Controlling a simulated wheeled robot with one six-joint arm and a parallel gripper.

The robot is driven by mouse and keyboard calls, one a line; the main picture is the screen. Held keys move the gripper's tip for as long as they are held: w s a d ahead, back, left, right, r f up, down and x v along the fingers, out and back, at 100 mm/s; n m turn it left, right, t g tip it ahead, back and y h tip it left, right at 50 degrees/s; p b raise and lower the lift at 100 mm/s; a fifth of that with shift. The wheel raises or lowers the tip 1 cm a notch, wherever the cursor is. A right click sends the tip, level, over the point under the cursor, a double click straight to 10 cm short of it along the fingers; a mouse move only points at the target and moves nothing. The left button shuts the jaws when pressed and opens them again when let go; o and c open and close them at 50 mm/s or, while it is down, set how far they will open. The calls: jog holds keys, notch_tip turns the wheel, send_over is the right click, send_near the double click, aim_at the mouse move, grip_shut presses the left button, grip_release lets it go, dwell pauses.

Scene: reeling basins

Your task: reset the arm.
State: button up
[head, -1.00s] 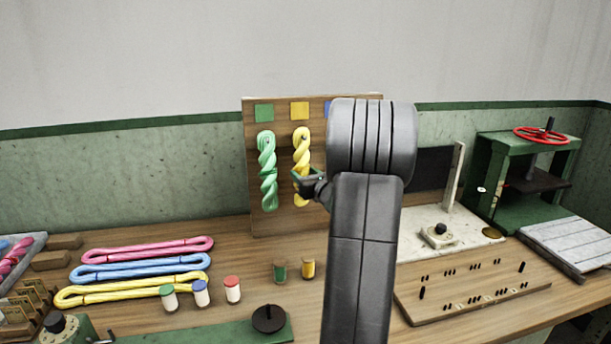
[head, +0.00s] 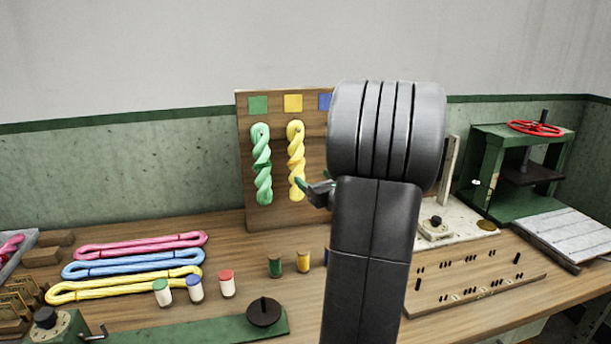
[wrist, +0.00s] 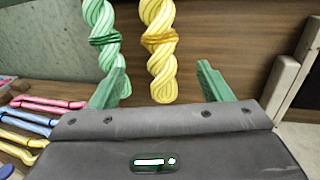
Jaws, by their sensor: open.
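My gripper (wrist: 160,90) is open in the wrist view, its two green fingers spread wide with nothing held. The yellow twisted skein (wrist: 158,55) hangs beyond the gap between the fingers, and the green twisted skein (wrist: 103,45) hangs beyond the left finger. In the head view my gripper (head: 312,187) shows partly at the left of my grey arm, in front of the board near the lower end of the yellow skein (head: 296,160). The green skein (head: 261,165) hangs left of it. My arm hides the rest of the gripper.
The hanging board (head: 275,215) stands at the back of the bench. A pegged wooden board (head: 475,280) and a green press (head: 500,205) with a red wheel are right.

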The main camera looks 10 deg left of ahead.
aim_at(299, 165)
jog(key=shift+v, duration=2.3)
jog(key=shift+w+a, duration=0.1)
jog(key=p+x, duration=0.2)
jog(key=x, duration=1.1)
jog(key=shift+w+a+r, duration=0.1)
jog(key=shift+w+a, duration=0.1)
jog(key=shift+w, duration=0.05)
jog(key=shift+s+d+r, duration=0.1)
jog(key=shift+s+d, duration=0.1)
jog(key=shift+s, duration=0.3)
